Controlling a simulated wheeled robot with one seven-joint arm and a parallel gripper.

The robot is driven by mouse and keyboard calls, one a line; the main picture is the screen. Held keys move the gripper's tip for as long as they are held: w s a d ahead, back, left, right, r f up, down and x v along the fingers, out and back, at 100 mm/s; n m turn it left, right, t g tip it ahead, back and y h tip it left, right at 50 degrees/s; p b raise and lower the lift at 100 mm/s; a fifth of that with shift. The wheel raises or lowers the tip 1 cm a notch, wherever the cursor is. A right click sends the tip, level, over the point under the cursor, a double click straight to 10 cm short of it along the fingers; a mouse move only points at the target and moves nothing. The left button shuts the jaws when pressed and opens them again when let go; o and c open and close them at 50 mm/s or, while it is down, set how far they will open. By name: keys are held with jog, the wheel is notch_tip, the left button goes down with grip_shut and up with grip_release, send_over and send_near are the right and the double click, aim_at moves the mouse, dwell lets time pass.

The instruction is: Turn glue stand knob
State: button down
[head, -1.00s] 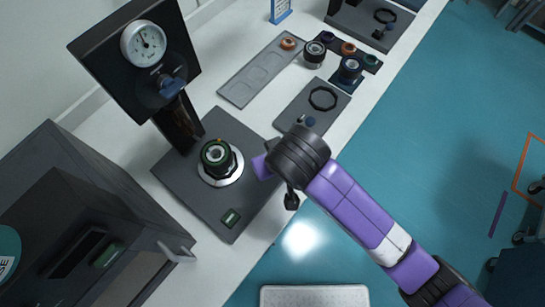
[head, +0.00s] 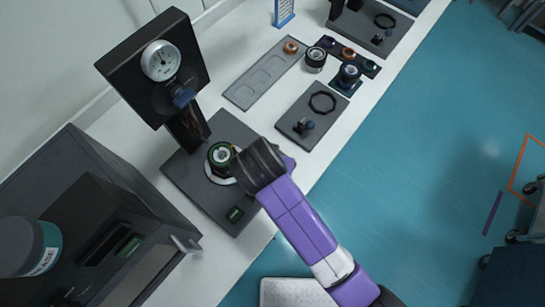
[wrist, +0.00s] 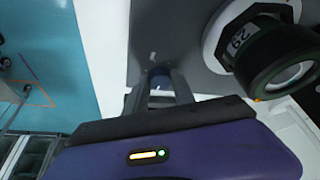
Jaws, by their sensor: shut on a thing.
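A dark stand has a grey base plate (head: 237,127) and an upright panel (head: 140,85) with a round dial gauge (head: 160,60) and a blue-tipped handle (head: 184,97). A black and green cylinder (head: 220,154) stands on the plate in a pale ring; it is large at the right of the wrist view (wrist: 277,57). My gripper (wrist: 158,84) has its two fingers close together on a small, dark blue knob (wrist: 158,71) at the grey plate, beside the cylinder. My wrist hides this knob and the fingertips in the head view.
A smaller plate (head: 326,127) with a black ring and a blue-topped knob lies to the right. A grey tray (head: 247,95) and several small cylinders are behind it. A dark box-shaped device (head: 110,222) stands at the left.

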jog(key=shift+w+a+m+g+h, duration=0.15)
jog(key=shift+m+h, duration=0.25)
jog(key=shift+m, duration=0.65)
jog(key=shift+s+d+m+g+h, duration=0.15)
jog(key=shift+m+h, duration=0.25)
jog(key=shift+m, duration=0.65)
jog(key=shift+w+a, duration=0.1)
jog(key=shift+w, duration=0.05)
jog(key=shift+r, duration=0.1)
jog(key=c, duration=1.1)
grip_release()
jog(key=shift+o, duration=0.2)
